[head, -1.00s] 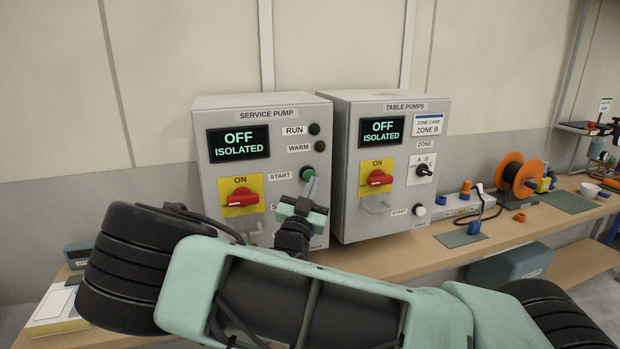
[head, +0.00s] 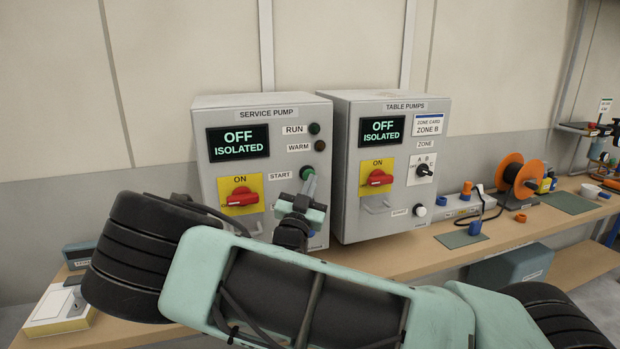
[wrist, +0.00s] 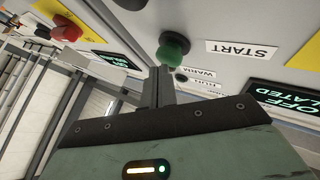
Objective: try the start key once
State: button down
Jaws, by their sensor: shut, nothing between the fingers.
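The service pump panel (head: 262,105) is a grey box on the bench, its display (head: 238,142) reading OFF ISOLATED. Its green start key (head: 307,172) sits right of the START label. My gripper (head: 311,180) is shut and empty, its fingertips at the lower edge of the key in the head view. In the wrist view the green start key (wrist: 174,46) stands just beyond the closed fingertips (wrist: 160,72); I cannot tell whether they touch. The red switch (head: 240,197) on a yellow plate is left of my gripper. My wrist hides the panel's lower right part.
The table pumps panel (head: 350,220) stands close on the right, also showing OFF ISOLATED, with a white start button (head: 419,211). Further right are a power strip (head: 462,205), an orange cable reel (head: 519,174) and a green mat (head: 570,202). Bare bench (head: 400,262) lies in front.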

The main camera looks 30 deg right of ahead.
jog(key=shift+w+d+b, duration=0.15)
jog(key=shift+w+b, duration=0.15)
jog(key=shift+w, duration=0.3)
dwell(0.5)
jog(key=shift+s, duration=0.15)
jog(key=shift+s+a, duration=0.2)
jog(key=shift+s, duration=0.3)
jog(key=shift+s+a, duration=0.15)
jog(key=shift+s, duration=0.35)
jog(key=shift+s, duration=0.1)
jog(key=shift+s+a, duration=0.2)
jog(key=shift+s, duration=0.6)
jog(key=shift+s+a, duration=0.25)
jog(key=shift+s, duration=0.5)
jog(key=shift+s+a, duration=0.2)
jog(key=shift+s, duration=0.6)
